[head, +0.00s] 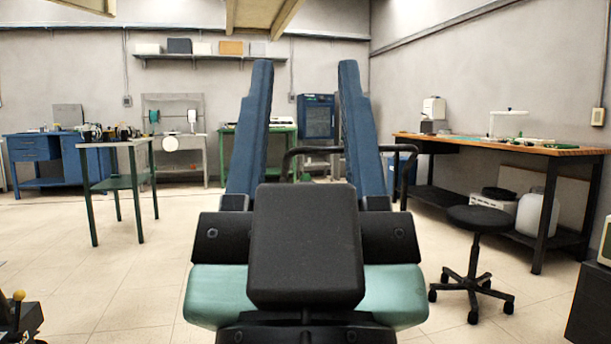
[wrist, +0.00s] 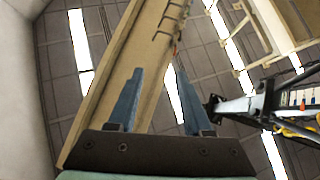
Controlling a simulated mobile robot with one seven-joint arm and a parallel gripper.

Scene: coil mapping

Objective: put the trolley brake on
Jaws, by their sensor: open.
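My gripper (head: 305,66) stands upright in the middle of the head view, its two blue fingers apart and empty. It also shows in the wrist view (wrist: 153,72), pointing at the ceiling with nothing between the fingers. A black tubular handle (head: 408,149) shows behind the fingers and may belong to the trolley; my gripper hides most of what is below it. A dark block with a yellow-knobbed lever (head: 18,296) is cut off at the lower left edge. I cannot tell whether it is the brake. No brake is clearly visible.
A green-legged table (head: 118,183) stands at the left. A wooden-topped bench (head: 490,146) lines the right wall, with a black stool (head: 478,218) before it. A dark cabinet (head: 594,305) is at the lower right. The floor (head: 120,285) at the left is mostly clear.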

